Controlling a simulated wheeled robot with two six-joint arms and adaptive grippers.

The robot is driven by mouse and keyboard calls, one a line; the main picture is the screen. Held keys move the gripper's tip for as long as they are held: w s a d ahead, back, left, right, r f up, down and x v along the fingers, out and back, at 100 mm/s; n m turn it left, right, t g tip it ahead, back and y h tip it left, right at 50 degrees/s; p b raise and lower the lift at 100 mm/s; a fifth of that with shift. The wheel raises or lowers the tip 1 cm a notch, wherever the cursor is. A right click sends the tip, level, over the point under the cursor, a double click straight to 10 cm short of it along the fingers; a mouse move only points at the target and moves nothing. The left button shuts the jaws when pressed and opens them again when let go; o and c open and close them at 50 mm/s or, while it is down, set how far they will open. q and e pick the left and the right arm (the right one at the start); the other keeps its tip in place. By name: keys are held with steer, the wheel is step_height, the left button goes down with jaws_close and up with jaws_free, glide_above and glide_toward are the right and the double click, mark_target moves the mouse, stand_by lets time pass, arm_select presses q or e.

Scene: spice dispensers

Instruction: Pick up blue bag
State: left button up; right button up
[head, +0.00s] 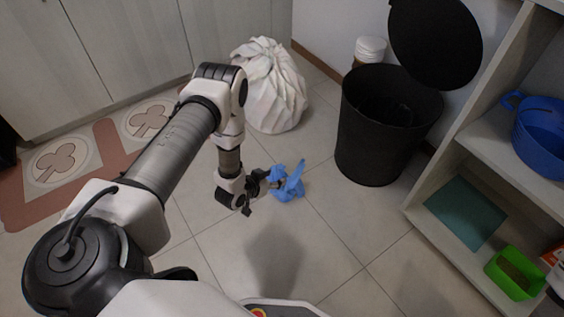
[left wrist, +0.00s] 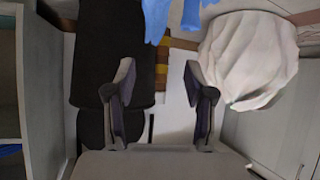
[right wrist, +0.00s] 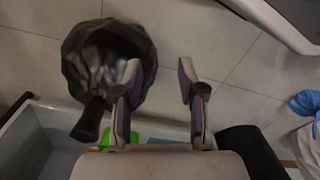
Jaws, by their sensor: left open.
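The blue bag (head: 290,188) is a small crumpled bag with a knotted top, low over the floor tiles in the middle of the head view. My left gripper (head: 272,179) is at its left side, very close; I cannot tell if they touch. In the left wrist view blue plastic (left wrist: 160,18) shows at the top edge, beyond the open fingers (left wrist: 159,78), with nothing between them. My right gripper (right wrist: 160,75) shows only in the right wrist view, with its fingers apart and empty. A blue thing (right wrist: 308,103) at that view's right edge may be the same bag.
A large white bag (head: 270,85) stands behind the blue bag. A black bin (head: 385,125) with raised lid (head: 435,40) stands right of it. A shelf (head: 455,150) holds a blue basket (head: 540,137) and a green box (head: 515,273). A black bag (right wrist: 108,60) lies below my right gripper.

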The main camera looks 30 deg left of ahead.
arm_select(q)
steer(key=t+b, duration=0.2)
steer(key=b, duration=0.3)
glide_toward(279, 169)
steer(key=w+f, duration=0.3)
steer(key=shift+m, duration=0.4)
steer(key=b+x, duration=0.1)
steer(key=x, duration=0.1)
steer(key=b+x, duration=0.2)
steer(key=x, duration=0.1)
steer(key=b+x, duration=0.2)
steer(key=shift+w+d+r, duration=0.1)
steer(key=shift+w+r, duration=0.2)
steer(key=shift+w, duration=0.3)
steer(key=shift+r, duration=0.2)
arm_select(e)
step_height(279, 169, down, 14)
steer(key=shift+w+r, duration=0.15)
steer(key=shift+r, duration=0.1)
arm_select(q)
jaws_close()
arm_select(e)
steer(key=shift+d, duration=0.1)
